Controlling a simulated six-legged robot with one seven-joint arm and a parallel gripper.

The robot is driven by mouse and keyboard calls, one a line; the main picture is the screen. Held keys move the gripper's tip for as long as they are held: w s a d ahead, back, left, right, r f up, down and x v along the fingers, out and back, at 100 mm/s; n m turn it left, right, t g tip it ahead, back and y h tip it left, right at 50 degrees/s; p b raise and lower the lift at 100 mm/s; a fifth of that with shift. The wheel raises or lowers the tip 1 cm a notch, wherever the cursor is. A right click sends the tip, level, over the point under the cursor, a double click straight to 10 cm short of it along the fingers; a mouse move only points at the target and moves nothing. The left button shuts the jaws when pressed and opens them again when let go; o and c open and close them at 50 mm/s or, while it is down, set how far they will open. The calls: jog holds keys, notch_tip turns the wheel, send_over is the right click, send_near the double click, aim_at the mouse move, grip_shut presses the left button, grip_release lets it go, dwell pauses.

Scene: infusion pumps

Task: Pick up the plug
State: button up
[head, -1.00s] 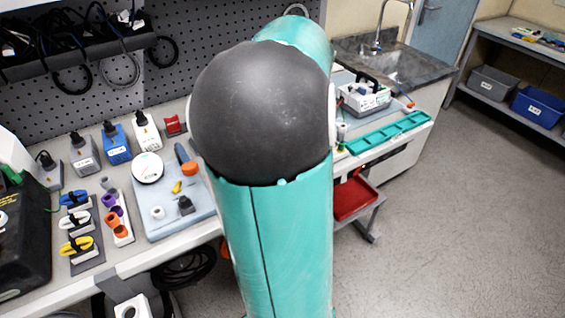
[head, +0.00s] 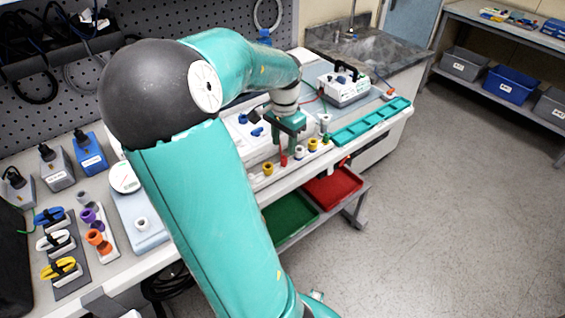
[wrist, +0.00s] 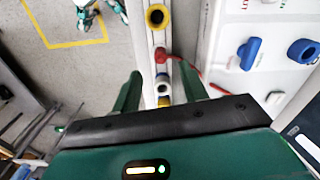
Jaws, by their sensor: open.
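Several coloured plugs and round sockets stand along the front strip of the bench. A red plug (head: 284,160) with a red lead stands there; in the wrist view it (wrist: 161,55) lies just beyond my fingertips, roughly between their lines. A white-and-blue socket (wrist: 162,88) and a yellow one show between my fingers. A blue plug (wrist: 248,53) lies on the white panel to the right. I cannot tell which one is the task's plug. My gripper (wrist: 160,76) is open and empty, pointing down over the strip; in the head view it (head: 290,143) is just above the red plug.
A yellow socket (wrist: 157,17) stands past the red plug. A teal compartment tray (head: 371,122) and a white device (head: 343,86) are to the right. Red (head: 337,187) and green (head: 290,217) bins sit below the bench edge. Floor to the right is clear.

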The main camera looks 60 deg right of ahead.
aim_at(284, 158)
notch_tip(284, 158, down, 6)
jog(key=shift+r, duration=0.1)
jog(key=shift+c, duration=0.4)
grip_shut()
